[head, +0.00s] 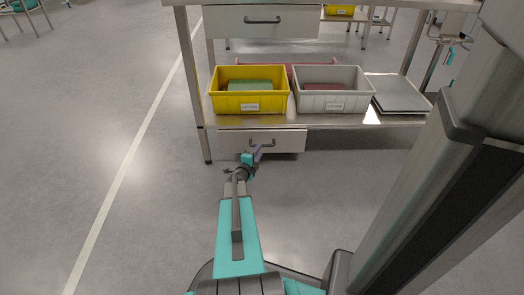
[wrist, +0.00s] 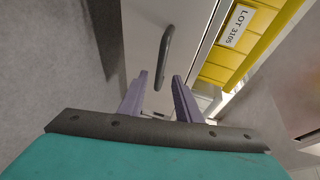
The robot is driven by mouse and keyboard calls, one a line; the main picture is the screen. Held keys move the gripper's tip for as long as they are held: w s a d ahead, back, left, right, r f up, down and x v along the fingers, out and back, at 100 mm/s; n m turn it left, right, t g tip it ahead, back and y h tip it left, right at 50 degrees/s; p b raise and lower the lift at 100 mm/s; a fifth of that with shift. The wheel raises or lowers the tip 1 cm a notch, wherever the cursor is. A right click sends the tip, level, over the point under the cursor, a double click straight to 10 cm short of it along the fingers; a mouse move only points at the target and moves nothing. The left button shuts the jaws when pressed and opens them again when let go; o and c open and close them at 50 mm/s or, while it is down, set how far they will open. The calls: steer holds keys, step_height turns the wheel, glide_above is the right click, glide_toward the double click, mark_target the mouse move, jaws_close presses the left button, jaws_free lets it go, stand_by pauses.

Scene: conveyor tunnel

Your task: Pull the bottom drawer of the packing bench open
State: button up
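The bottom drawer (head: 290,143) is a pale grey front under the lower shelf of the packing bench (head: 195,75). Its dark bar handle (head: 268,142) is partly hidden by my gripper (head: 257,153) in the head view. In the wrist view the drawer front (wrist: 143,22) is tilted, and the handle (wrist: 164,50) lies ahead of the gap between the two purple fingers of my gripper (wrist: 161,75). The fingers are apart, with nothing held between them. I cannot tell whether the handle's near end is between the fingertips. The drawer front looks roughly in line with the shelf edge.
An upper drawer (head: 275,22) is above. On the lower shelf stand a yellow bin (head: 220,104), a grey bin (head: 360,104) and a flat grey stack (head: 400,95). The bench's left leg (head: 204,145) is near the drawer's side. Floor (head: 160,200) in front and left is clear.

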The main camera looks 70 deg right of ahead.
steer(key=shift+s+d+f+b, duration=0.1)
steer(key=shift+d+f+b, duration=0.15)
steer(key=shift+d, duration=0.85)
steer(key=shift+w+d+f+b, duration=0.15)
steer(key=shift+d+b, duration=0.25)
steer(key=shift+d, duration=0.65)
steer(key=shift+s+d+f+b, duration=0.2)
steer(key=shift+d+b, duration=0.1)
steer(key=shift+d, duration=0.8)
